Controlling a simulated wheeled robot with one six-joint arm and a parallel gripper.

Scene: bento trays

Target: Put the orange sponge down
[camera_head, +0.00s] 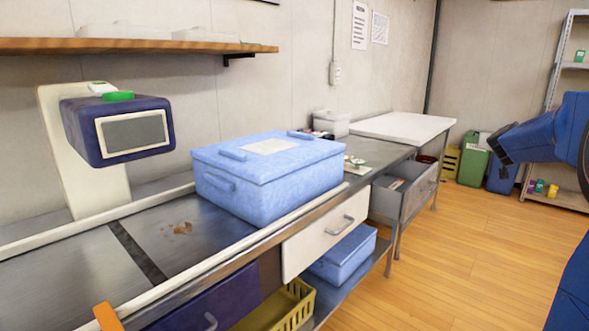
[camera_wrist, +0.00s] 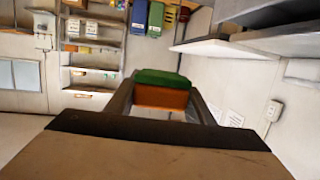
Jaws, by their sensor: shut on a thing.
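The orange sponge (camera_wrist: 160,97) has a green top layer and shows in the middle of the wrist view. My gripper (camera_wrist: 161,88) is shut on it, with one dark finger on each side. The sponge is held in the air, with no surface visible directly under it. In the head view my blue arm is at the right edge, and neither the gripper's fingers nor the held sponge can be made out.
A blue lidded box (camera_head: 270,178) stands on the metal counter (camera_head: 75,277). Left of it is a dark blue machine (camera_head: 117,130) with a green item on top. Bare counter lies before the machine, with a small brown stain. An open drawer (camera_head: 405,200) juts out farther back.

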